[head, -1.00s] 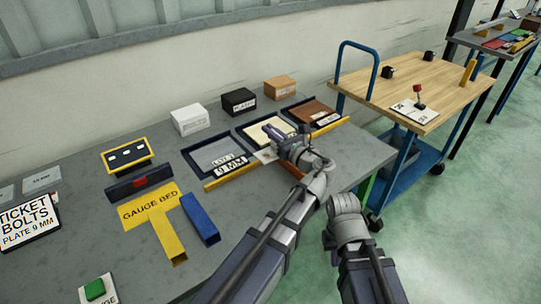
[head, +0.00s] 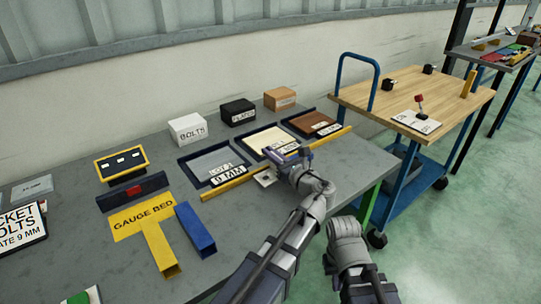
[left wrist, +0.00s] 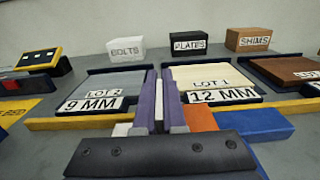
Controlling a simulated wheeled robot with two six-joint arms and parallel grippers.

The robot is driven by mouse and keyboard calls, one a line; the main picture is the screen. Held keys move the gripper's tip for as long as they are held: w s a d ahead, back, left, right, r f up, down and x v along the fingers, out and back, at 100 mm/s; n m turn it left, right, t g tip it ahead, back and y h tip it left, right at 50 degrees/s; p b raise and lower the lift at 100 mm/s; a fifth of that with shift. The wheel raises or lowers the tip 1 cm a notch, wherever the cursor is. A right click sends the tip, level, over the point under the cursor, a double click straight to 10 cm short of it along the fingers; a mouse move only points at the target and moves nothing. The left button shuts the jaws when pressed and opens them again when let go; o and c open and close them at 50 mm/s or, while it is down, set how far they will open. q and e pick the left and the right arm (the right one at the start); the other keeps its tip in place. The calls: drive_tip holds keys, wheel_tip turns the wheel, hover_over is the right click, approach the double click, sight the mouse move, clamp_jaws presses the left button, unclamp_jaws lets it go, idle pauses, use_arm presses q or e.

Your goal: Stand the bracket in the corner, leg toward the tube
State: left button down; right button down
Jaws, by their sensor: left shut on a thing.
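My left gripper (head: 285,158) is over the bench in front of the trays, jaws shut on a pale piece (head: 265,178) that seems to be the bracket. Little of it shows: a white bit left of the purple fingers (left wrist: 160,100) in the left wrist view, so its leg direction is unclear. The yellow tube (head: 160,250) runs from the yellow GAUGE BED plate (head: 128,229) toward the bench front. A blue bar (head: 194,230) lies right of it, and a dark bar with a red patch (head: 133,193) behind. My right gripper (head: 346,238) is off the bench front; its fingers are not clear.
Trays marked 9 MM (left wrist: 92,104) and 12 MM (left wrist: 222,95) stand behind a yellow rail (head: 235,182). Orange (left wrist: 200,117) and blue (left wrist: 254,123) blocks are close right of my left fingers. Boxes stand at the back. A wooden-topped cart (head: 400,95) is at right.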

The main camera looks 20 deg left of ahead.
use_arm(q)
drive_tip(key=shift+f+b, duration=0.6)
drive_tip(key=shift+b, duration=0.05)
use_arm(e)
drive_tip(key=shift+f, duration=0.6)
use_arm(q)
drive_tip(key=c, duration=1)
unclamp_jaws()
drive_tip(key=shift+r, duration=0.15)
use_arm(e)
drive_tip(key=shift+r, duration=0.2)
